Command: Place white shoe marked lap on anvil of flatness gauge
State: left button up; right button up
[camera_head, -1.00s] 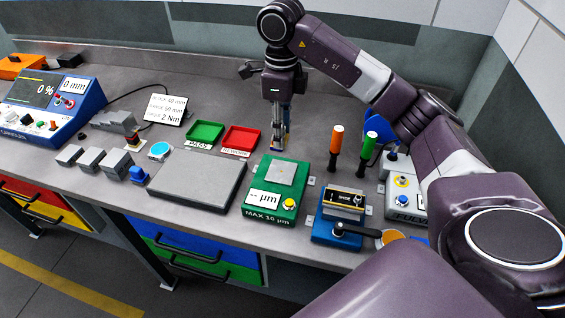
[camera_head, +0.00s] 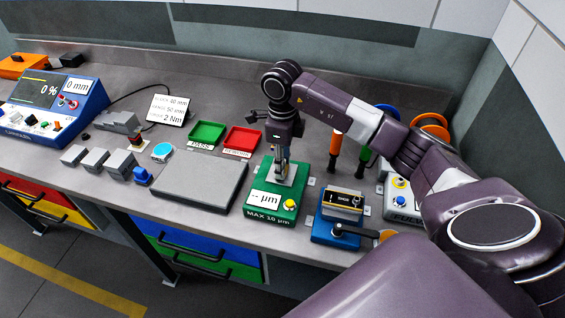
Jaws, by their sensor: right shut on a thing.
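The flatness gauge is a green box (camera_head: 264,207) with a "-- µm" display, a yellow button and "MAX 10 µm" on its front. Its anvil is a grey square plate (camera_head: 296,178) on top, partly covered by my right gripper. My right gripper (camera_head: 281,176) points down over the anvil, shut on a small pale piece that I take to be the white shoe. The piece is mostly hidden by the fingers; its mark cannot be read, and I cannot tell whether it touches the anvil. My left gripper is not in view.
A grey slab (camera_head: 200,184) lies left of the gauge. Green (camera_head: 207,133) and red (camera_head: 243,140) trays stand behind it. A blue fixture with a lever (camera_head: 335,231) and upright orange-handled (camera_head: 336,142) and green-handled tools stand to the right. Several grey blocks sit at left.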

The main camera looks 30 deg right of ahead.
jog(key=shift+f, duration=0.1)
jog(key=o, duration=1.1)
jog(key=shift+r, duration=0.2)
jog(key=shift+w+r+b, duration=0.1)
jog(key=shift+r+b, duration=0.2)
notch_tip(320, 180, up, 7)
jog(key=shift+f+b, duration=0.2)
jog(key=shift+b, duration=1.05)
jog(key=shift+r, duration=2.35)
